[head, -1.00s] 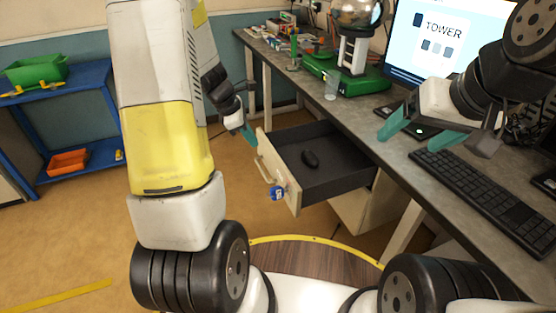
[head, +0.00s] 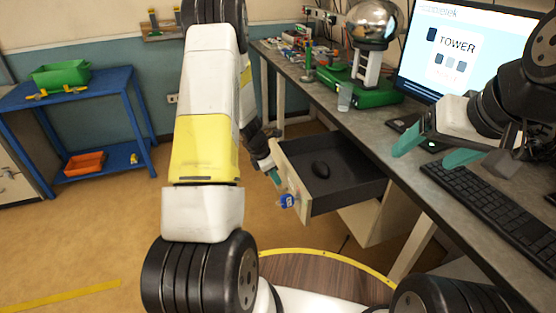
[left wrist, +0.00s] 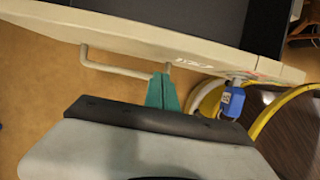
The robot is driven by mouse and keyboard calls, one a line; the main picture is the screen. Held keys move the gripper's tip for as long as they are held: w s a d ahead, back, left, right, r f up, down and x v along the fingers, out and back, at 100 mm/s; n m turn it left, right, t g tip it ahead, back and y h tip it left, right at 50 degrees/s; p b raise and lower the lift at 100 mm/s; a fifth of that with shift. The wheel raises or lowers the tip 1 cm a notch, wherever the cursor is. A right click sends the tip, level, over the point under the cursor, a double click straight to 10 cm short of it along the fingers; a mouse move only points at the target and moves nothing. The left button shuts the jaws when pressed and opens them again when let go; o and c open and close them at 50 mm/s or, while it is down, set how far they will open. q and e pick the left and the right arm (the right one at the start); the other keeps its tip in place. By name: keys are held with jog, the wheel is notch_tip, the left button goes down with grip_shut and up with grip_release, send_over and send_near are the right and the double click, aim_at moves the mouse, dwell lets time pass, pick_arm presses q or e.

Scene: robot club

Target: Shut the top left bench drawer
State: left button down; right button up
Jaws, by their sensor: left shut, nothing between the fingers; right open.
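The bench drawer (head: 340,192) is pulled out from under the bench, with a dark inside and a pale front panel (head: 298,184). My left gripper (head: 274,177) is shut and empty in front of the panel. In the left wrist view its teal fingertips (left wrist: 162,92) are at the right end of the bar handle (left wrist: 112,69), close to the drawer front (left wrist: 150,33); whether they touch is unclear. A blue tag or lock (head: 287,201) hangs at the front. My right gripper (head: 435,148) is open and empty above the bench.
A blue shelf (head: 100,85) with green and orange bins stands at the left. The floor between is clear.

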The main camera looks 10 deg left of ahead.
pick_arm(q)
jog(key=shift+w+d, duration=0.5)
jog(key=shift+d, duration=0.25)
